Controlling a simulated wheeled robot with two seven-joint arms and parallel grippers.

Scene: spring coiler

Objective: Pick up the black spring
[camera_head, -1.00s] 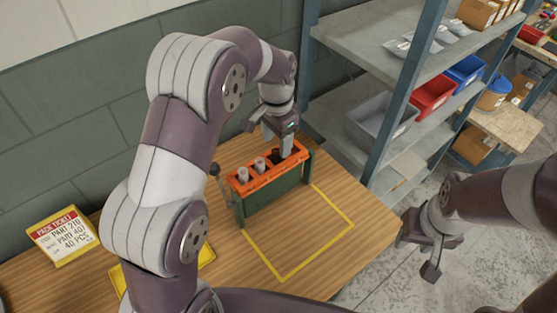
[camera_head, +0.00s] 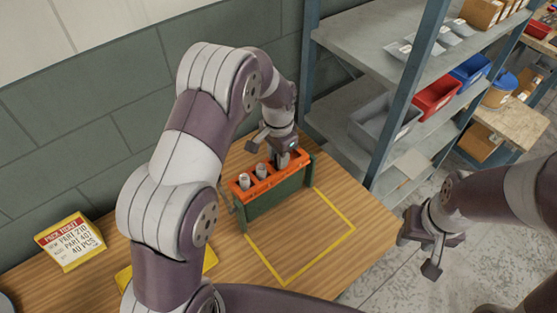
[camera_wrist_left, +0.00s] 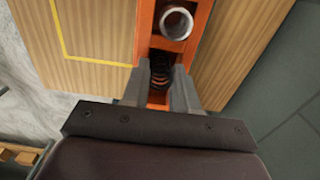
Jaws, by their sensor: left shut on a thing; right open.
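The black spring (camera_wrist_left: 160,70) stands in an end compartment of the orange-topped rack and shows between the fingertips in the left wrist view. My left gripper (camera_wrist_left: 159,80) is shut on it, with one finger on each side. In the head view my left gripper (camera_head: 283,160) reaches down into the right end of the rack (camera_head: 272,187), and the gripper and arm hide the spring there. My right gripper (camera_head: 430,250) is open and empty, away from the table at the right.
Grey cylindrical parts (camera_head: 261,171) stand in other compartments; one open-ended part shows in the left wrist view (camera_wrist_left: 176,22). A yellow taped square (camera_head: 318,248) on the table is clear. A metal shelf (camera_head: 345,55) with bins stands behind right. A pack ticket (camera_head: 70,240) lies at left.

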